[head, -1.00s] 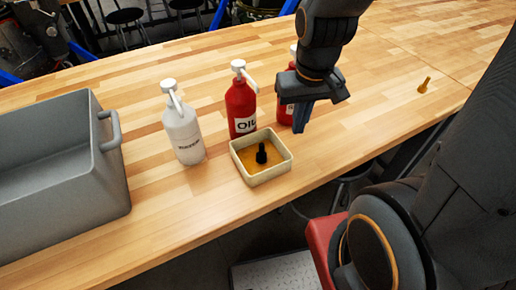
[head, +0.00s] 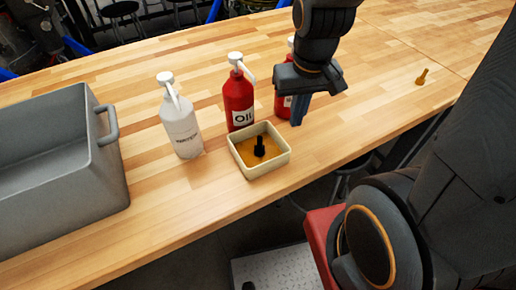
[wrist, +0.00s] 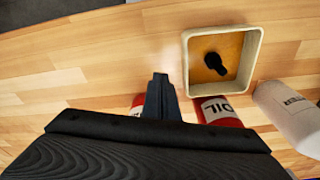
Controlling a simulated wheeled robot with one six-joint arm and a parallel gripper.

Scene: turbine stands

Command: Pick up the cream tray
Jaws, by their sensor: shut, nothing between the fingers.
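The cream tray (head: 277,168) is a small square open box on the wooden workbench, near its front edge. Amber liquid lies in it, with a black fitting (head: 259,147) standing in the liquid. The tray also shows in the wrist view (wrist: 256,42), at the upper right. My gripper (head: 297,122) is above the bench, to the right of the tray and apart from it. Its fingers are together and empty, and point down; they also show in the wrist view (wrist: 160,79).
A red oil bottle (head: 238,98) stands just behind the tray, and a second red bottle (head: 283,103) is partly hidden by my gripper. A white pump bottle (head: 181,128) and a large grey bin (head: 110,190) stand left. A small brass-coloured part (head: 421,77) lies far right.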

